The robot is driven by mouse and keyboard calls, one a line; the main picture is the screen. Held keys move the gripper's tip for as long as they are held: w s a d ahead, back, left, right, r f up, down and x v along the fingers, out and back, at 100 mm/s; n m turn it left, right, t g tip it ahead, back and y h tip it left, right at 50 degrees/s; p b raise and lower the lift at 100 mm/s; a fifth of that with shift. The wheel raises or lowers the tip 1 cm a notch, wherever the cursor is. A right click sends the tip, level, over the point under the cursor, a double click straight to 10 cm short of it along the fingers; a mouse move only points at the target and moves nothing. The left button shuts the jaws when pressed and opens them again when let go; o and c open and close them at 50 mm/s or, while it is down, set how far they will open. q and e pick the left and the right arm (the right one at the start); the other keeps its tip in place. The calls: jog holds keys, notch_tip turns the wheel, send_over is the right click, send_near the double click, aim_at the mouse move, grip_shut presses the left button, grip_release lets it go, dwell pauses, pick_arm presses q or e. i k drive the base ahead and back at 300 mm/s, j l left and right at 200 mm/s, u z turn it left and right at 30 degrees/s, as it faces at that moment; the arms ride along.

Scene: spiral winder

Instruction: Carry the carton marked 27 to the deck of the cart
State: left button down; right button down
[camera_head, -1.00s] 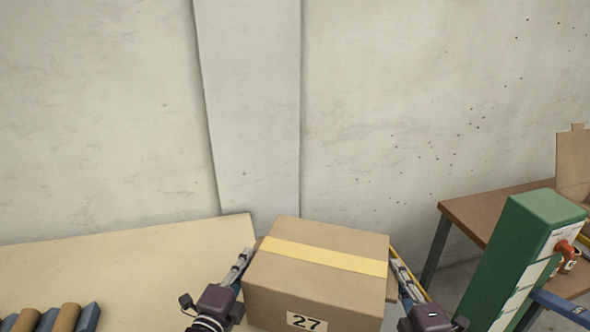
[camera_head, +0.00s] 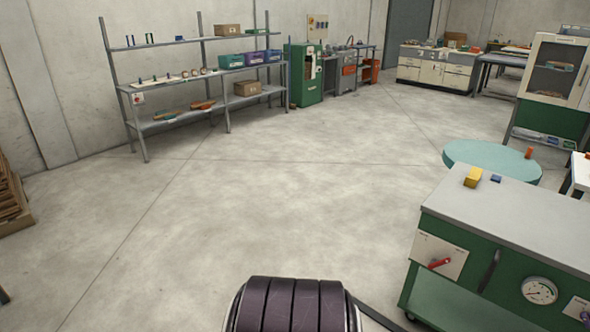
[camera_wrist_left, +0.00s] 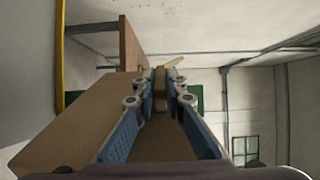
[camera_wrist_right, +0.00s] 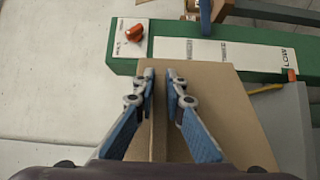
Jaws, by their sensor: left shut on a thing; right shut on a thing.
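The brown carton shows in the left wrist view (camera_wrist_left: 75,122) and in the right wrist view (camera_wrist_right: 222,108); its number is not visible now. My left gripper (camera_wrist_left: 160,82) is shut on a cardboard edge of it. My right gripper (camera_wrist_right: 160,80) is shut on another edge of it. Neither gripper nor the carton shows in the head view. I cannot make out a cart with certainty in these views.
A green cabinet with a grey top (camera_head: 520,215) and a gauge stands at the right. A round teal table (camera_head: 490,155) is behind it. A shelf rack (camera_head: 180,83) lines the back wall. The floor (camera_head: 270,190) between is clear. A green panel (camera_wrist_right: 240,50) lies beyond the carton.

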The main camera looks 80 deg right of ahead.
aim_at(547, 234)
jog(key=z, duration=3.1)
jog(key=l+z, duration=0.15)
jog(key=z, duration=0.25)
jog(key=i+l+z, duration=0.1)
jog(key=z, duration=0.3)
jog(key=i+l, duration=0.7)
jog(key=i, duration=0.15)
jog(key=i+l, duration=0.75)
jog(key=i, duration=0.1)
